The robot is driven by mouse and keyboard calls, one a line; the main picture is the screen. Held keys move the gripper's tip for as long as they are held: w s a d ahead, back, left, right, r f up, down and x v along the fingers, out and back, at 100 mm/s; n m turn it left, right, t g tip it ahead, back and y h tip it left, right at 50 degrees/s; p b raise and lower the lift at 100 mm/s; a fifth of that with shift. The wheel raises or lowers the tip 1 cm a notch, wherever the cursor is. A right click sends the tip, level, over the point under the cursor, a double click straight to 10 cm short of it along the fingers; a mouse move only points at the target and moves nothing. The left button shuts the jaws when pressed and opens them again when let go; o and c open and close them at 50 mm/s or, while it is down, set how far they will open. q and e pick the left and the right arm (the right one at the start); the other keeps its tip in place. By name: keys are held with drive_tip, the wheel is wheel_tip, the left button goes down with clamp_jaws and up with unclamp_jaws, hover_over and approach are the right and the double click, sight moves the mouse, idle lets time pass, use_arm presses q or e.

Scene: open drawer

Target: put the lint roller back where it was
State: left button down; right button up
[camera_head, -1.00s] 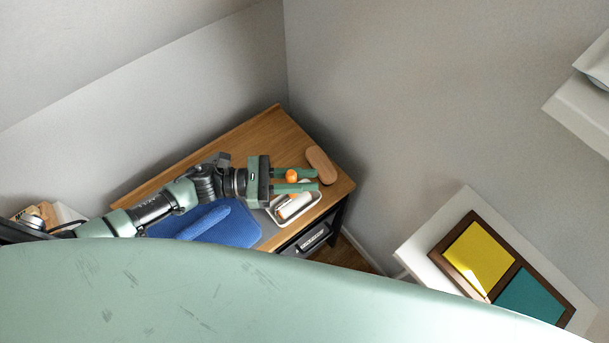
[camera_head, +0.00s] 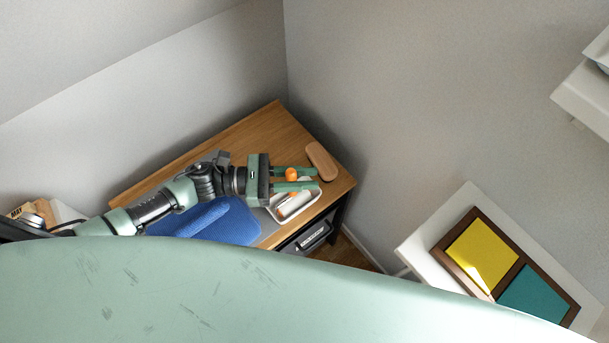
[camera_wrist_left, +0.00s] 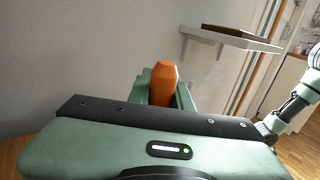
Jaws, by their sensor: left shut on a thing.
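The lint roller's orange handle (camera_head: 291,174) is between the fingers of my left gripper (camera_head: 293,180). The gripper is shut on it, above the desk's right front part. In the left wrist view the orange handle (camera_wrist_left: 163,84) stands up between the green fingers. Below the fingers in the head view is a small white tray (camera_head: 318,197) with a white cylindrical part in it or over it. I cannot tell whether that part touches the tray floor. The fingers hide part of the tray. My right gripper is not in view.
The wooden desk (camera_head: 262,130) has clear room at the back. A brown rounded object (camera_head: 321,161) lies right of the fingers. A blue cloth-like item (camera_head: 225,226) lies under my left arm. A dark drawer or compartment (camera_head: 308,238) shows at the desk's front.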

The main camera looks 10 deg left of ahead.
use_arm(q)
drive_tip(key=shift+f, duration=0.15)
drive_tip(key=c, duration=1.2)
unclamp_jaws()
drive_tip(key=b+v, duration=0.2)
drive_tip(key=v, duration=0.5)
drive_tip(key=shift+a, duration=0.4)
drive_tip(key=shift+s, duration=0.25)
